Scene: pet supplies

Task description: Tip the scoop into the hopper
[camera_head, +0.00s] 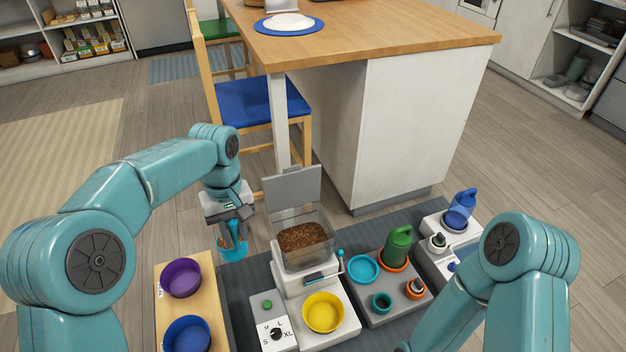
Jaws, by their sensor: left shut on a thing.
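My left gripper (232,212) points down and is shut on the blue scoop (234,250), just left of the hopper. Some brown kibble shows at the scoop's left side; how full it is I cannot tell. The clear hopper (319,256) stands on a white feeder with its grey lid (292,188) raised at the back. Brown kibble (302,236) lies inside it. A yellow bowl (323,312) sits on the feeder's base below. My right arm comes in at the lower right; its gripper is out of the picture.
A wooden board at the left holds a purple bowl (181,278) and a blue bowl (188,334). A dial box (270,336) is beside the feeder. To the right, a grey tray (378,312) carries a green bottle (397,248) and small cups. A blue bottle (460,209) stands farther right.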

